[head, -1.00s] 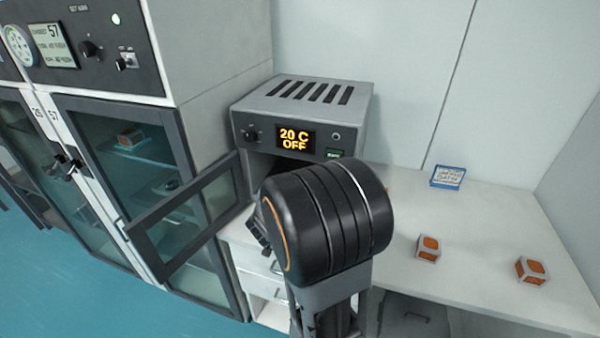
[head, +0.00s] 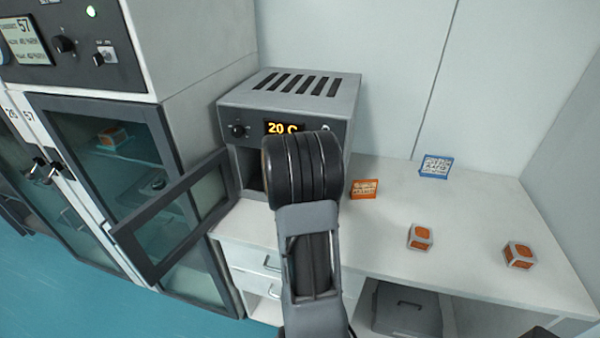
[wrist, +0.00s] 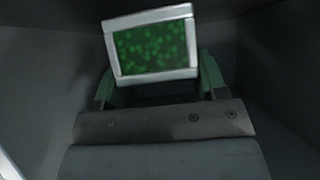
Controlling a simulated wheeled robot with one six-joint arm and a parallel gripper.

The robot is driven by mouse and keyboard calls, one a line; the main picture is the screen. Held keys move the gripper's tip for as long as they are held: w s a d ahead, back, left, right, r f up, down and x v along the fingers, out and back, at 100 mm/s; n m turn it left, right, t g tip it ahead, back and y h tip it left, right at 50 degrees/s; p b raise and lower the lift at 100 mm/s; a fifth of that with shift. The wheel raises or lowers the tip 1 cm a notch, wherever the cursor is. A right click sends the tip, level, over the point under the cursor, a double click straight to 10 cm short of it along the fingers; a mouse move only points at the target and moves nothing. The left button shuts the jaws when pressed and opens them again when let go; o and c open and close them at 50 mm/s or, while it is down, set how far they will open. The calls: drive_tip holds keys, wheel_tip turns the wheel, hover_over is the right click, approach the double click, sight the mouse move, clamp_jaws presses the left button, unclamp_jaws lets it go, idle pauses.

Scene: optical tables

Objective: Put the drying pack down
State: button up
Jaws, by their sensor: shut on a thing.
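The drying pack (wrist: 152,45), a pale-framed block with a green speckled face, is between the fingers of my gripper (wrist: 157,78) in the wrist view. My gripper is shut on it. Dark grey walls surround the pack and gripper there, and I cannot tell whether the pack touches a surface below. In the head view my arm reaches toward the front of the grey oven (head: 290,95), and its black joint hides my gripper and the pack. The oven's door (head: 175,220) stands open to the left. Its display reads 20 C, partly covered.
Two orange-faced packs (head: 420,237) (head: 519,255) stand on the white bench (head: 480,205). An orange sign (head: 364,189) and a blue sign (head: 436,166) stand behind them. The bench right of the oven has free room.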

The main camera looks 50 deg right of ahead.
drive_tip(key=d, duration=0.1)
drive_tip(key=w+d, duration=0.1)
drive_tip(key=d+f, duration=0.1)
drive_tip(key=shift+w, duration=0.3)
drive_tip(key=shift+f, duration=0.25)
drive_tip(key=shift+f+b, duration=0.1)
drive_tip(key=shift+b, duration=0.25)
drive_tip(key=o, duration=1.1)
